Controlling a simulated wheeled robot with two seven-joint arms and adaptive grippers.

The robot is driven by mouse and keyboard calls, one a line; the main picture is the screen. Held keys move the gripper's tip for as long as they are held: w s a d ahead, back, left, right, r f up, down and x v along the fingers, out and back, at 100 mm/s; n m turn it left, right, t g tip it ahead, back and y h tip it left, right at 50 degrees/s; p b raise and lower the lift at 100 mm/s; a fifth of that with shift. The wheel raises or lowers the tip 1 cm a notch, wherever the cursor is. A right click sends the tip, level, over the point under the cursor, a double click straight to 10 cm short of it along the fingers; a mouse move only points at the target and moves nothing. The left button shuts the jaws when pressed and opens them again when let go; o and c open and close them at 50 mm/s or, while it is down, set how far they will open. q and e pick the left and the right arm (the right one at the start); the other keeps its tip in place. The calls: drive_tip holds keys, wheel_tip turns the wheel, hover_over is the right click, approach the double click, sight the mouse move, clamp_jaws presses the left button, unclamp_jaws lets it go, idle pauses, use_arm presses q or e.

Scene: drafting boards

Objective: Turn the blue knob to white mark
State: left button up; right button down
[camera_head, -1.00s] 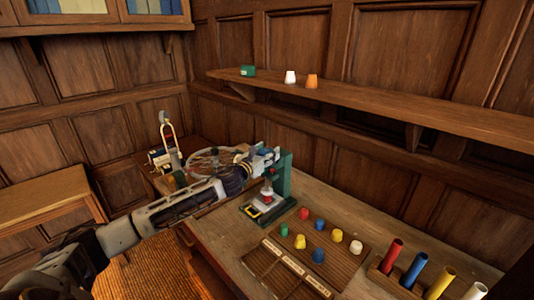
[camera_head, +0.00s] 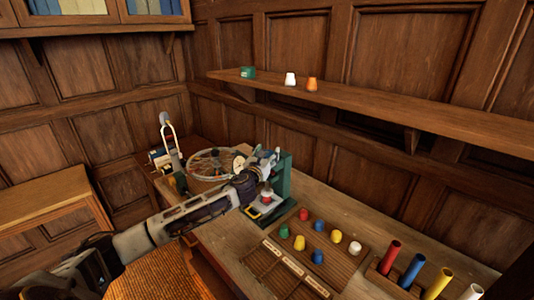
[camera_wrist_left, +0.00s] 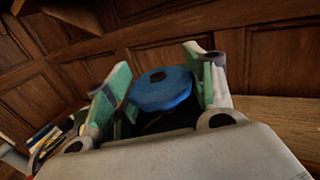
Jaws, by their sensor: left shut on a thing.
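The blue knob (camera_wrist_left: 160,90) is a round disc with a dark centre in the left wrist view. My left gripper (camera_wrist_left: 163,72) is shut on it, one green-padded finger on each side. In the head view my left gripper (camera_head: 265,160) is at the top of a green stand (camera_head: 284,178) on the workbench, and it hides the knob there. I cannot make out a white mark in either view. My right gripper is not in view.
A spoked wheel (camera_head: 212,165) lies left of the gripper. A wooden board (camera_head: 338,262) with several coloured pegs is to the right, near a rack of coloured tubes (camera_head: 411,272). A wall shelf (camera_head: 400,109) runs behind.

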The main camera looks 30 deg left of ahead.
use_arm(q)
drive_tip(key=shift+d+n+g+y+p, duration=0.1)
drive_tip(key=shift+n+g+y+p, duration=0.2)
drive_tip(key=shift+n+y+p, duration=0.65)
drive_tip(key=shift+n+g+y, duration=0.4)
drive_tip(key=shift+n+y, duration=0.35)
drive_tip(key=shift+y, duration=1.1)
drive_tip(key=o, duration=1)
drive_tip(key=shift+s, duration=0.1)
drive_tip(key=shift+v, duration=5.9)
